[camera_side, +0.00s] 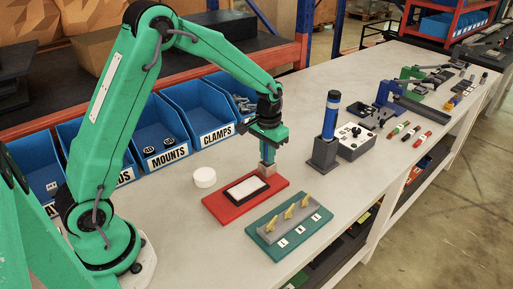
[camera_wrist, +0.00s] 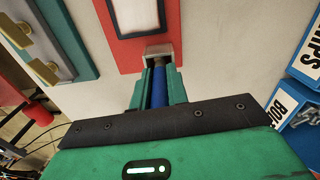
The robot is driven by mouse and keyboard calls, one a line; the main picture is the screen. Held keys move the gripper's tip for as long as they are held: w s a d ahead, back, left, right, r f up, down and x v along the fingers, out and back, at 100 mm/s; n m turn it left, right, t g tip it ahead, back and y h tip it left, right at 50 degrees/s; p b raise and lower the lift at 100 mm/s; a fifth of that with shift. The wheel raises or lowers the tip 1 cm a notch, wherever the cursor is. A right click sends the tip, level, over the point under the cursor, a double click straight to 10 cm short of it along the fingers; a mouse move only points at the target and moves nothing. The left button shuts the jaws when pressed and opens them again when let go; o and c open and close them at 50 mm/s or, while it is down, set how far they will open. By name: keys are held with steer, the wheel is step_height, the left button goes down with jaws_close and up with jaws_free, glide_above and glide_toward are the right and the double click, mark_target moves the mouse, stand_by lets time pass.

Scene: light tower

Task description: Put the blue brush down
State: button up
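My gripper (camera_side: 268,136) points down at the back right corner of a red plate (camera_side: 222,208). It is shut on the blue brush, whose blue handle (camera_wrist: 159,88) runs between the two green fingers in the wrist view. The brush's pale, blocky end (camera_side: 267,169) sticks out below the fingers. In the wrist view this end overlaps the edge of the red plate, which also shows there (camera_wrist: 112,30). I cannot tell whether it touches the plate or hangs just above it. A white pad with a black frame (camera_side: 246,189) lies on the plate.
A teal board with yellow clips (camera_side: 268,246) lies in front of the plate. A white round puck (camera_side: 204,177) is on its left. A light tower with a blue lamp (camera_side: 330,118) and a button box (camera_side: 355,143) stand to the right. Blue bins (camera_side: 204,110) line the back.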

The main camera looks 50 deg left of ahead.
steer(key=o, duration=0.4)
steer(key=shift+r, duration=0.1)
step_height(320, 180, up, 12)
steer(key=shift+r, duration=0.1)
stand_by(0.5)
stand_by(0.5)
